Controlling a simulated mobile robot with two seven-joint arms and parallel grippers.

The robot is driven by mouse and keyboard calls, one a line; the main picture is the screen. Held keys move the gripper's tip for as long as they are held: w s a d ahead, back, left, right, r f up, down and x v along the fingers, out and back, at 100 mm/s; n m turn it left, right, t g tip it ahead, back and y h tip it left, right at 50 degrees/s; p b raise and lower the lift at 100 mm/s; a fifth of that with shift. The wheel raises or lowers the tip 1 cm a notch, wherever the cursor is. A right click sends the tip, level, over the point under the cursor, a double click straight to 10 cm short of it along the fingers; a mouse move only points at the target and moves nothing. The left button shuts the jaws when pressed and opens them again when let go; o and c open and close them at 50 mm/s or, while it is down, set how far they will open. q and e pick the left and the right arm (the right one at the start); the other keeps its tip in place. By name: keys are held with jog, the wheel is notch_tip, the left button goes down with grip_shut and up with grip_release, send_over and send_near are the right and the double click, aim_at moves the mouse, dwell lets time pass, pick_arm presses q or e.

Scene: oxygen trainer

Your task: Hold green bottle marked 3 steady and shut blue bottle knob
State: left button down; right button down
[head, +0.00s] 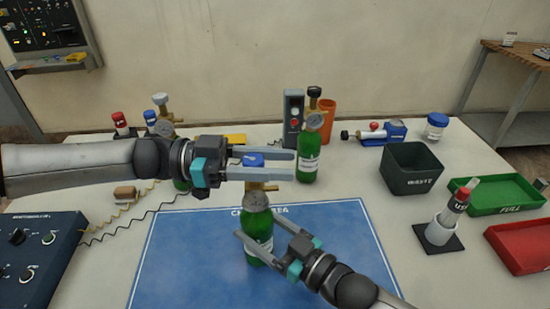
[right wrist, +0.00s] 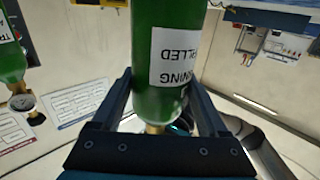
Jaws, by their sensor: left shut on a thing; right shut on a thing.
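A green bottle (head: 258,232) stands upright on the blue mat, with a round gauge and brass valve on top. Its blue knob (head: 253,159) sits between the fingers of my left gripper (head: 292,164), which is shut on it from the left. My right gripper (head: 258,226) is shut around the bottle's body from the lower right. In the right wrist view the bottle (right wrist: 158,60) appears inverted between both fingers, with part of a white label showing. I cannot read a 3 on it.
Another green bottle (head: 308,160) with a black knob stands behind, next to a grey device (head: 292,118). A third is partly hidden behind my left arm. A dark bin (head: 411,170), green tray (head: 496,195) and red tray (head: 522,243) lie right. The blue mat (head: 190,260) has free room.

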pick_arm(q)
jog(key=shift+s+a+r+m+g+y, duration=0.1)
jog(key=shift+s+a+m+g+y, duration=0.15)
jog(key=shift+m+g+y, duration=1.1)
jog(key=shift+s+a+f+m+g+y, duration=0.15)
jog(key=shift+s+m+g+y, duration=0.4)
jog(key=shift+m+g, duration=1.35)
jog(key=shift+s+a+r+m+g+y, duration=0.2)
jog(key=shift+m+g+y, duration=0.9)
jog(key=shift+g, duration=1.15)
jog(key=shift+a+y, duration=0.15)
jog(key=shift+y, duration=0.25)
jog(key=shift+c, duration=2.2)
grip_release()
jog(key=shift+g, duration=0.3)
notch_tip(320, 180, up, 10)
